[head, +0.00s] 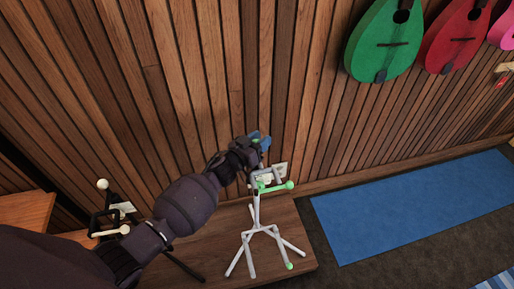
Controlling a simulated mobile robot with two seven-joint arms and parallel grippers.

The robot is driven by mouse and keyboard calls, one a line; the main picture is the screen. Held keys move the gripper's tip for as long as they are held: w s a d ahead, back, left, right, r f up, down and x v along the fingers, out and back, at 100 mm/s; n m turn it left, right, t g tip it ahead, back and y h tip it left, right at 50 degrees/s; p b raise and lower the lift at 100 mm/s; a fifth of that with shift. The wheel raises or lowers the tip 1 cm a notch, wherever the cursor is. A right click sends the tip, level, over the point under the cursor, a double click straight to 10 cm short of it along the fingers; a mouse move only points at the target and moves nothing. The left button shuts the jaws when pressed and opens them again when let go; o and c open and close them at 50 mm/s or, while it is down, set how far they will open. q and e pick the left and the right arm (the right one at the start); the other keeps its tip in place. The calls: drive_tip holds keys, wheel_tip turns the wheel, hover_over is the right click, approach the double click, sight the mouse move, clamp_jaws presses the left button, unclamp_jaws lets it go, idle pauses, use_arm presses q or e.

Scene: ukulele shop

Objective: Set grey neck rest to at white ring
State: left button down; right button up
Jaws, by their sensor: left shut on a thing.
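A light grey instrument stand (257,213) with green tips stands upright on the low wooden platform. Its thin post rises to a short cross arm with a green ball end. My left gripper (260,142), with blue fingertips, is above the stand, close to the top of its post. It is shut on the stand's grey neck rest, which is mostly hidden by the fingers. I cannot make out a white ring on the post. My right gripper is not in view.
A black stand (104,211) with white ends stands at the left, partly behind my left arm. The slatted wall (280,80) is close behind. A green ukulele (384,45) and a red one (455,38) hang upper right. A blue mat (420,205) lies on the floor.

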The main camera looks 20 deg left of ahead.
use_arm(q)
wheel_tip(320, 180, up, 13)
drive_tip(key=p, duration=0.8)
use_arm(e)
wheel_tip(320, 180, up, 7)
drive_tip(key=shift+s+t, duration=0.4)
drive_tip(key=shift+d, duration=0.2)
use_arm(q)
drive_tip(key=c, duration=0.8)
unclamp_jaws()
drive_tip(key=shift+f, duration=0.1)
drive_tip(key=shift+o, duration=0.2)
drive_tip(key=shift+s, duration=0.1)
drive_tip(key=p+v, duration=0.1)
drive_tip(key=v, duration=0.9)
drive_tip(key=shift+s+a+p, duration=0.15)
drive_tip(key=shift+s+p, duration=0.1)
drive_tip(key=shift+p, duration=0.1)
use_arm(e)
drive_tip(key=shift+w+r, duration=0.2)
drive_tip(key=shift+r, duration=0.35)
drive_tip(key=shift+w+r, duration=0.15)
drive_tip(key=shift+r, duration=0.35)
